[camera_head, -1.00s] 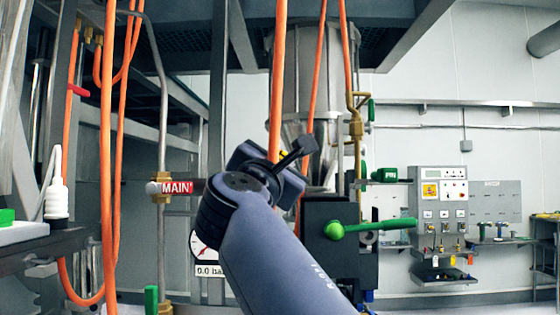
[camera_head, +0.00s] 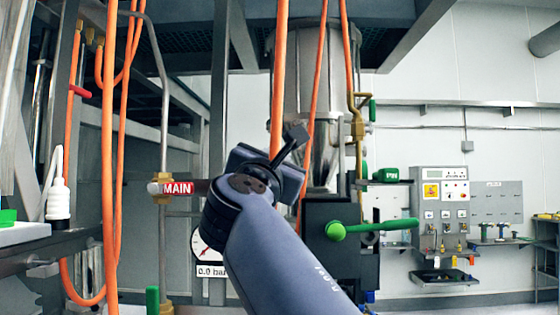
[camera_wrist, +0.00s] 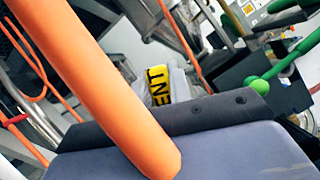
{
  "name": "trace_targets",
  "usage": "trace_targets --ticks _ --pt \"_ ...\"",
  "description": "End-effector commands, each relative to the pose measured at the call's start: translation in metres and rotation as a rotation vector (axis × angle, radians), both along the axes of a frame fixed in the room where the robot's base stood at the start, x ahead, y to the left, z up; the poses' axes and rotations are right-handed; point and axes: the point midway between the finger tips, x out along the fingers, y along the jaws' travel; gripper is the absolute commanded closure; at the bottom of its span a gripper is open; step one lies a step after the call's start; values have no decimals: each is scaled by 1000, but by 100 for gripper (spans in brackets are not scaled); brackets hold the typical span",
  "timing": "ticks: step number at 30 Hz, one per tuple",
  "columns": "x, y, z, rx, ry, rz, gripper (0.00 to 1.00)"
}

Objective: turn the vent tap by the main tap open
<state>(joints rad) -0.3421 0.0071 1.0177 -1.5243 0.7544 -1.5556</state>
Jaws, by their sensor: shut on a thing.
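The main tap (camera_head: 163,187) is a brass valve on a thin steel pipe. Its red handle, marked MAIN (camera_head: 177,188), points right, and the handle's far end reaches behind my arm. In the head view my wrist hides the vent tap. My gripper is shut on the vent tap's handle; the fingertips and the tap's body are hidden.
An orange hose (camera_head: 279,70) hangs close by my wrist; it crosses the wrist view (camera_wrist: 95,75) in front. A pressure gauge (camera_head: 200,240) sits below the main handle. A green-handled lever (camera_head: 375,227) is to the right. More orange hoses (camera_head: 108,150) hang at left.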

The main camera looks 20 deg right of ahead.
Motion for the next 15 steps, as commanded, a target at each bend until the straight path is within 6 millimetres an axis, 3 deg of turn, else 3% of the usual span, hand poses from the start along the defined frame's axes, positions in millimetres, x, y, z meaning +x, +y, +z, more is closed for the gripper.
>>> trace_targets --ticks 15 --pt "6 19 4 -325 105 0 100"
